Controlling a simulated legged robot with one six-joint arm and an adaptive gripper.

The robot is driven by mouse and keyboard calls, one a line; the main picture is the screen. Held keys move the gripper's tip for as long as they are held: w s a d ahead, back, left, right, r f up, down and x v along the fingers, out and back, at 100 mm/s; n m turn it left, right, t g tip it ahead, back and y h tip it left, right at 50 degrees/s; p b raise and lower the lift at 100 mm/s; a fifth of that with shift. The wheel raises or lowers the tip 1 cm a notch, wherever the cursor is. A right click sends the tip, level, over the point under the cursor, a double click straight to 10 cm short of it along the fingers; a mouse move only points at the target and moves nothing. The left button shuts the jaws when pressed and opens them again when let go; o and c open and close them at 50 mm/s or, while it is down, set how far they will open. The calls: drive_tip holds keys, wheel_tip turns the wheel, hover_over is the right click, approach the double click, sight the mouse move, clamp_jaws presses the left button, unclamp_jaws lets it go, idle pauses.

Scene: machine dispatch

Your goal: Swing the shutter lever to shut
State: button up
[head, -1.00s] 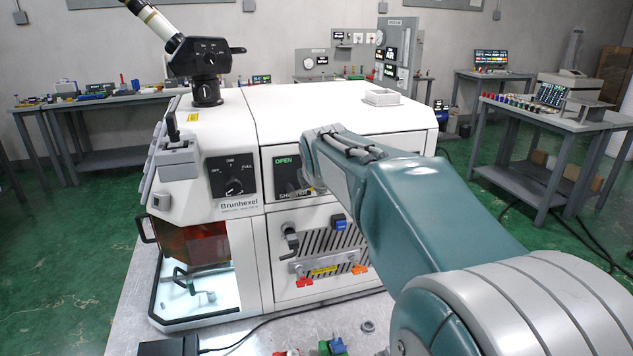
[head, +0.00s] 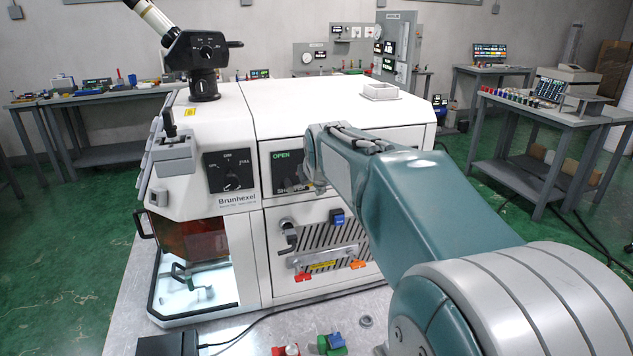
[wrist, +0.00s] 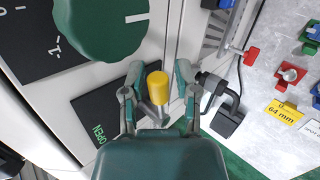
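The shutter panel (head: 280,172) is a black plate on the machine's front that reads OPEN. In the wrist view, part of the panel with the word OPEN (wrist: 97,134) shows at left. A yellow-tipped lever (wrist: 157,88) stands out between the fingers of my gripper (wrist: 158,84). The fingers are apart, one on each side of the yellow tip, with visible gaps. My gripper is open around it. In the head view, my arm covers the right part of the panel, and the lever cannot be made out there.
A dark green knob (wrist: 103,25) with a white line fills the wrist view's upper left. A lamp dial (head: 231,173) sits left of the panel. Coloured small parts (head: 330,344) lie on the bench in front.

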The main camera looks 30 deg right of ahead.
drive_tip(key=v, duration=1.2)
drive_tip(key=shift+f, duration=0.1)
drive_tip(key=s+a+f+m+g+y, duration=0.1)
drive_tip(key=s+a+f+m, duration=0.5)
drive_tip(key=s+f+m, duration=0.2)
drive_tip(key=s+a+f+m+g+y, duration=0.2)
drive_tip(key=s+a+f+m, duration=0.5)
drive_tip(key=s+f, duration=0.3)
drive_tip(key=shift+s+a+m, duration=0.25)
drive_tip(key=shift+s+m, duration=0.2)
drive_tip(key=shift+m, duration=0.25)
idle(1.0)
